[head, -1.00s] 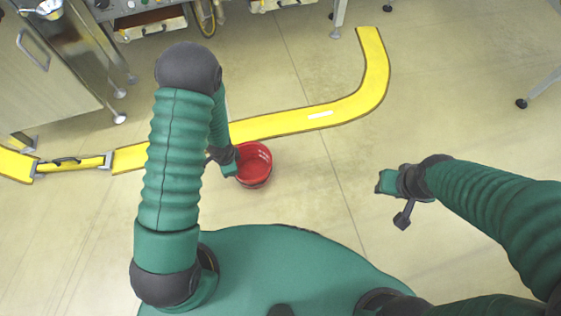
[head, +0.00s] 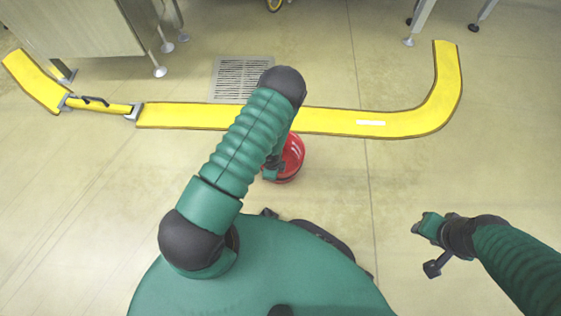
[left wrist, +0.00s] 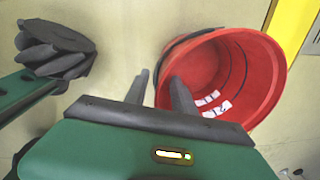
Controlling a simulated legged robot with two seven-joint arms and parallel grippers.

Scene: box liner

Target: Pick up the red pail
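The red pail (head: 292,160) stands on the floor in front of me, partly hidden by my left arm in the head view. In the left wrist view the pail (left wrist: 262,75) shows its open mouth, a dark handle along its rim and white marks inside. My left gripper (left wrist: 160,88) is at the pail's near rim. Its two fingers are apart, one outside the pail and one over the opening, with the rim between them. In the head view this gripper (head: 272,174) is beside the pail. My right gripper (head: 422,224) is away to the right, over bare floor; its finger gap is unclear.
A yellow floor barrier (head: 220,117) runs just behind the pail and curves away at right. A floor grate (head: 241,80) lies beyond it. A cabinet (head: 80,25) stands at upper left, and table legs (head: 420,20) at upper right. Floor at right is clear.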

